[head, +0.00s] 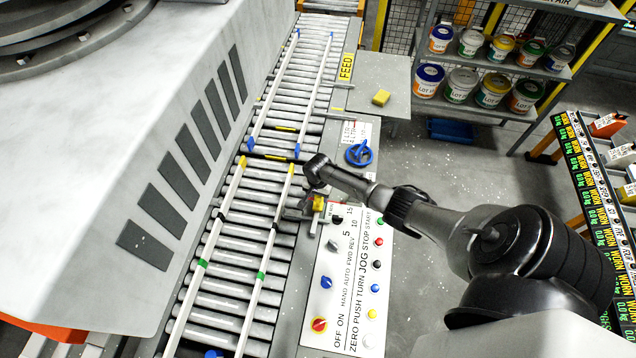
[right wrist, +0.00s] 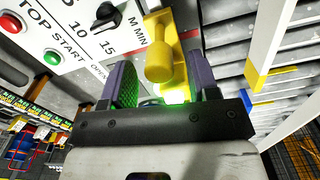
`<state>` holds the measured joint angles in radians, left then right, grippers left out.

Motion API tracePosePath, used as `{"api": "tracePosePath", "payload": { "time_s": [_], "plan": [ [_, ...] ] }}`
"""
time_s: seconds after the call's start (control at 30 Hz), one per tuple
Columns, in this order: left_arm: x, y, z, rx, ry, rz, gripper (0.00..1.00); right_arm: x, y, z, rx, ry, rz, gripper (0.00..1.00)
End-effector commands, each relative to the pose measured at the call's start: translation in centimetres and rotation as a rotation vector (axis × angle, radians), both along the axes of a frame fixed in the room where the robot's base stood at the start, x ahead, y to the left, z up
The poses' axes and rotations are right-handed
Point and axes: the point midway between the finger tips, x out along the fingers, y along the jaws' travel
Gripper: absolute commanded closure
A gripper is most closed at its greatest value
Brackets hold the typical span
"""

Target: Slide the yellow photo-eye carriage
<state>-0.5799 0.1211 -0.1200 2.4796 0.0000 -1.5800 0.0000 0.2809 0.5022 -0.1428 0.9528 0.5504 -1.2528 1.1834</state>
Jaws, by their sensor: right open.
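The yellow photo-eye carriage (head: 319,203) sits at the right edge of the roller conveyor, beside the top of the control panel. In the right wrist view its yellow body and rounded knob (right wrist: 159,62) show large, pointing towards my gripper. My right gripper (head: 314,188) is over the carriage and partly hides it. In the right wrist view my right gripper (right wrist: 161,75) is open, with one finger on each side of the knob and gaps visible beside it. My left gripper is not in view.
The control panel (head: 335,290) with knobs and coloured buttons lies just right of the conveyor (head: 265,175). A blue handwheel (head: 359,153) stands beyond the carriage. A yellow block (head: 381,97) rests on a grey table (head: 375,75). Shelves with pails (head: 429,80) stand at the back.

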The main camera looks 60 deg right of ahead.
Motion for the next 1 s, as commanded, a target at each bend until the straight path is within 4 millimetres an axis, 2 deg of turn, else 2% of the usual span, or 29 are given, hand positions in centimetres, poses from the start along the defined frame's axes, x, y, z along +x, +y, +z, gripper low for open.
{"api": "tracePosePath", "payload": {
  "time_s": [0.3, 0.5, 0.7, 1.0],
  "plan": [
    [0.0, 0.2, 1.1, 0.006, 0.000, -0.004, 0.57, 0.0, 0.0, 6.3, -0.001, -0.003, 0.001, 0.45],
    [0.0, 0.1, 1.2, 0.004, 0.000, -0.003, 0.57, 0.0, 0.0, 9.6, -0.003, -0.003, 0.000, 0.45],
    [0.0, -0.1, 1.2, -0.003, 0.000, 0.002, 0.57, 0.1, 0.0, 11.6, -0.001, -0.001, 0.000, 0.45],
    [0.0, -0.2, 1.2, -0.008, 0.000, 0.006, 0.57, 0.0, 0.0, 12.4, 0.000, 0.000, -0.001, 0.45]
  ]
}}
